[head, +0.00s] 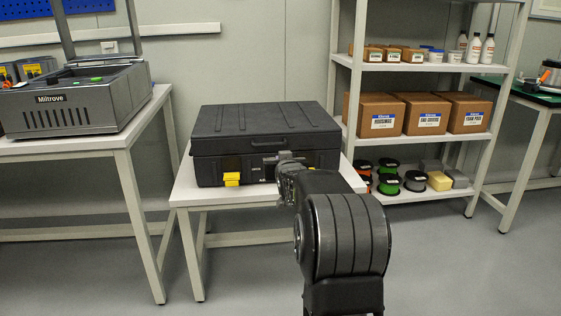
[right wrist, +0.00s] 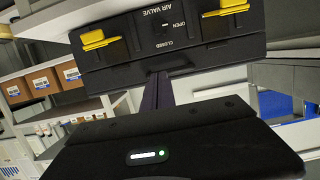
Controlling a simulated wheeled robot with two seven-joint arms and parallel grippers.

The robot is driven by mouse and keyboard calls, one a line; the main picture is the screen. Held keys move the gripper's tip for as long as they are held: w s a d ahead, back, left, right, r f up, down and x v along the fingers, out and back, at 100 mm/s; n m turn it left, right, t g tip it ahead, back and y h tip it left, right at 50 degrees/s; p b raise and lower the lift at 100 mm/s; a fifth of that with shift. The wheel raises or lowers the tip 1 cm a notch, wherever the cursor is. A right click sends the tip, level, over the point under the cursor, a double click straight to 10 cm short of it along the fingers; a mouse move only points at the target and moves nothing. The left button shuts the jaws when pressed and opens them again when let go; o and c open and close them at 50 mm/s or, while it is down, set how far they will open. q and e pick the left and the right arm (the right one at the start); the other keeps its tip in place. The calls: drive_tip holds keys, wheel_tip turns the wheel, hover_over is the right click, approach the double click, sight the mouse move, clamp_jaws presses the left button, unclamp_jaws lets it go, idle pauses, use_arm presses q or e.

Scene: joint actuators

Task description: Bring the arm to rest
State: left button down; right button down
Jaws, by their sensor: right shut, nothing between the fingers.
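My right arm reaches forward from the bottom of the head view, and its gripper (head: 284,158) is in front of the black case. In the right wrist view the gripper (right wrist: 157,88) is shut and empty, its fingers pointing at the case front. I cannot tell whether they touch it. The black case (head: 262,117) lies closed on a small white table (head: 190,192). The wrist view shows the case upside down (right wrist: 170,58), with two yellow latches and "AIR VALVE" lettering. My left gripper is out of view.
A grey machine (head: 78,100) stands on a bench at left. A shelf rack (head: 410,67) at right holds brown boxes (head: 380,114), bottles and several spools. A green-topped bench (head: 520,92) is at far right. Grey floor between the tables is clear.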

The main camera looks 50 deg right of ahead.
idle(0.5)
